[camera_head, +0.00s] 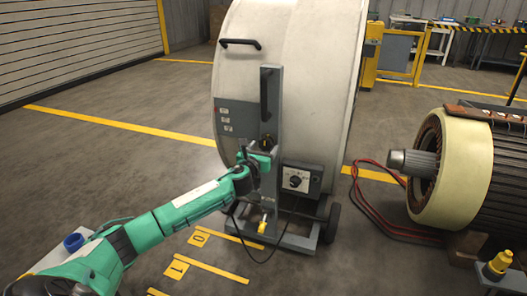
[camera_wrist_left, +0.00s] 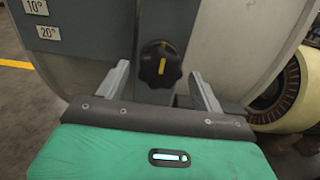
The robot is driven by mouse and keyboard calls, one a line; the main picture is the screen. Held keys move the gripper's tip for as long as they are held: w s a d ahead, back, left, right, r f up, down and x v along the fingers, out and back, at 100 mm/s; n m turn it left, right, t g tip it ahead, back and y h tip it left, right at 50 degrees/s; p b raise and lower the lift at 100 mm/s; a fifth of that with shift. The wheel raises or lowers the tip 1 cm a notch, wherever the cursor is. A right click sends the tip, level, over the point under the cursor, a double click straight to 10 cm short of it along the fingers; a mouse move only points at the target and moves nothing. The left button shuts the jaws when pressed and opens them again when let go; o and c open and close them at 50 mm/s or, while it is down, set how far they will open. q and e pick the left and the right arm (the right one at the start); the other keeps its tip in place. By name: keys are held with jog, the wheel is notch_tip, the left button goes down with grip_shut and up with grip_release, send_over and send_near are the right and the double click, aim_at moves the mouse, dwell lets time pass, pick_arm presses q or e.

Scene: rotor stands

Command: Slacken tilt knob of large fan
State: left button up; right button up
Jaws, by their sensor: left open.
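The large fan (camera_head: 300,60) is a big pale drum on a grey wheeled stand. Its tilt knob (camera_wrist_left: 160,65) is black and lobed with a yellow mark, upright on the grey post in the left wrist view. The knob (camera_head: 266,143) also shows in the head view, just above my gripper. My left gripper (camera_head: 262,156) is open in front of the post. In the left wrist view its two fingers (camera_wrist_left: 160,85) stand apart, one to each side of the knob, with gaps; I cannot tell the depth between them. My right gripper is not in view.
A control box (camera_head: 297,180) with a dial sits right of the post, its cable hanging to the floor. A large motor rotor (camera_head: 450,165) stands at the right, with red cables (camera_head: 375,205) on the floor. Angle labels (camera_wrist_left: 43,20) mark the stand's plate.

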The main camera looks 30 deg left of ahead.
pick_arm(q)
jog(key=shift+w, duration=0.3)
jog(key=shift+c, duration=0.2)
jog(key=c, duration=1)
jog(key=shift+o, duration=0.2)
